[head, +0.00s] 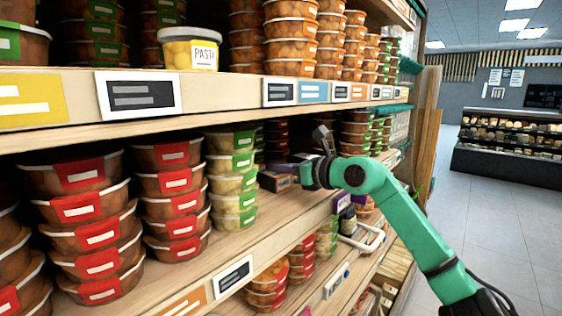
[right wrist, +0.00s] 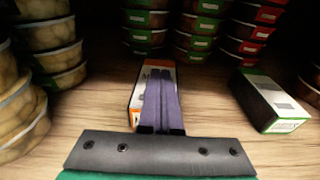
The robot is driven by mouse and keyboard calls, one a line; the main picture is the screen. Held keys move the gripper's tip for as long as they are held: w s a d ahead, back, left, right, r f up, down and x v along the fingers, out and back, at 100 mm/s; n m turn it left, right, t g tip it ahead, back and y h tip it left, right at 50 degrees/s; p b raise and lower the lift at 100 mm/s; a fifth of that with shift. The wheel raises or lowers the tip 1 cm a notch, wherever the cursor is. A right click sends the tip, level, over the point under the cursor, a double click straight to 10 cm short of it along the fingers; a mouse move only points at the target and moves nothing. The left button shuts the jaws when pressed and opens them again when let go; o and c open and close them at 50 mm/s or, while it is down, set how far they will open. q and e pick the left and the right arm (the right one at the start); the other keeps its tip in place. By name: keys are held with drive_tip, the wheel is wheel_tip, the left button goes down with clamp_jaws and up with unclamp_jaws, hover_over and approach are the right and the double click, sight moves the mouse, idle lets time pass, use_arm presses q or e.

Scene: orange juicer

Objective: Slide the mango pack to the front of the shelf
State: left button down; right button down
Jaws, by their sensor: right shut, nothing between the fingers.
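The mango pack, a small box with a white and orange face and lettering starting with "M", lies on the shelf in the right wrist view (right wrist: 140,92). What looks like the same box shows in the head view (head: 274,182). My right gripper (head: 285,167) reaches in over the middle shelf from the right. Its purple fingers (right wrist: 161,80) are closed together and cover the right part of the pack. I cannot tell whether they touch it. Nothing is between the fingers. My left gripper is not in view.
Green-labelled tubs (head: 232,180) stand stacked left of the pack, also in the wrist view (right wrist: 50,70). A black and white box with a green edge (right wrist: 270,100) lies to its right. More stacked tubs (right wrist: 195,30) stand behind. The upper shelf (head: 220,95) overhangs.

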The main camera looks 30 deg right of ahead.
sight(285, 178)
drive_tip(key=shift+f, duration=0.3)
drive_tip(key=s+b, duration=0.1)
drive_tip(key=s+f+b, duration=0.1)
drive_tip(key=b, duration=0.1)
drive_tip(key=s+d+b, duration=0.1)
drive_tip(key=b, duration=0.1)
drive_tip(key=shift+s+f, duration=0.2)
drive_tip(key=shift+s, duration=0.1)
drive_tip(key=b+v, duration=0.3)
drive_tip(key=v, duration=0.2)
drive_tip(key=shift+r+b, duration=0.1)
drive_tip(key=shift+b, duration=0.3)
drive_tip(key=shift+s+r, duration=0.15)
drive_tip(key=shift+r, duration=0.05)
